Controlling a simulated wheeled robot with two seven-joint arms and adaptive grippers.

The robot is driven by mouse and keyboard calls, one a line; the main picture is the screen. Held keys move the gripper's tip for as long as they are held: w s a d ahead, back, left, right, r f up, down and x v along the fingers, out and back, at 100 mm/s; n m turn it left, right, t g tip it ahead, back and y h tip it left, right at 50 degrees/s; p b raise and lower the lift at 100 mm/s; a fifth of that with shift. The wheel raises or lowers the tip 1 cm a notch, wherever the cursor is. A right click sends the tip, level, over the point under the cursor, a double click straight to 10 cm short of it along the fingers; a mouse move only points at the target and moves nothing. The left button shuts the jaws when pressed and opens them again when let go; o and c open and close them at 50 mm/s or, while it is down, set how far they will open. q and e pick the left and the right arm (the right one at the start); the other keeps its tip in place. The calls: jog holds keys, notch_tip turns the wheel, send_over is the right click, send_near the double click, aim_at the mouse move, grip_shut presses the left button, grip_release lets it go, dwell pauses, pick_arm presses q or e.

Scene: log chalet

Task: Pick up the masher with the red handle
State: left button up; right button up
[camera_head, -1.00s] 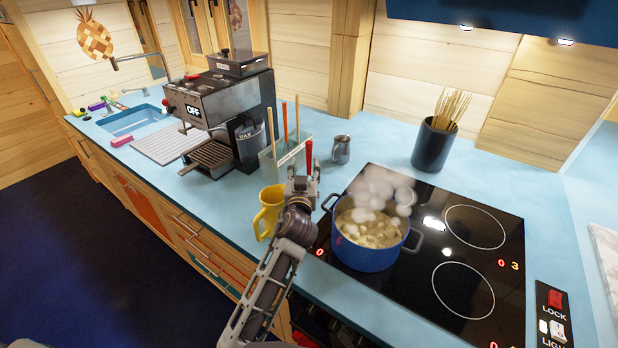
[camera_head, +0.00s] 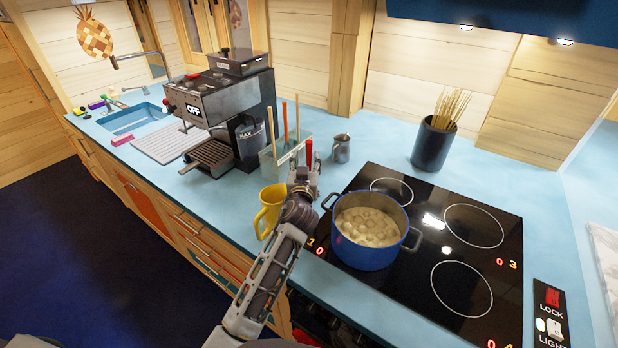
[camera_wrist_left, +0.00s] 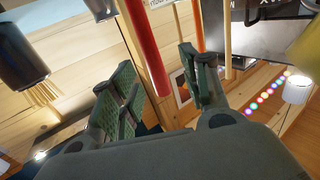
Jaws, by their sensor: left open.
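The masher's red handle (camera_head: 309,152) stands upright just beyond my left gripper (camera_head: 303,174) in the head view; its lower part is hidden. In the left wrist view the red handle (camera_wrist_left: 147,45) comes down between the two open fingers (camera_wrist_left: 162,88). I cannot tell whether either finger touches it. The clear utensil holder (camera_head: 268,165) is just behind the gripper and also holds an orange handle (camera_head: 285,122) and wooden handles (camera_head: 271,128). My right gripper is not in view.
A yellow mug (camera_head: 268,212) stands close to the left of my left arm. A blue pot (camera_head: 366,252) sits on the black hob (camera_head: 440,275) to the right. A small metal jug (camera_head: 341,148) is behind, and a coffee machine (camera_head: 225,105) stands at the left.

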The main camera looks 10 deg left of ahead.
aim_at(309, 156)
pick_arm(q)
jog(key=shift+w+d+f+p, duration=0.1)
jog(key=shift+w+p, duration=0.15)
jog(key=shift+w, duration=0.5)
jog(key=shift+w+d+f+p, duration=0.1)
jog(key=shift+w+p, duration=0.1)
jog(key=shift+w, duration=0.55)
jog(key=shift+w+a, duration=0.25)
jog(key=shift+w, duration=0.75)
jog(key=shift+c, duration=0.5)
grip_shut()
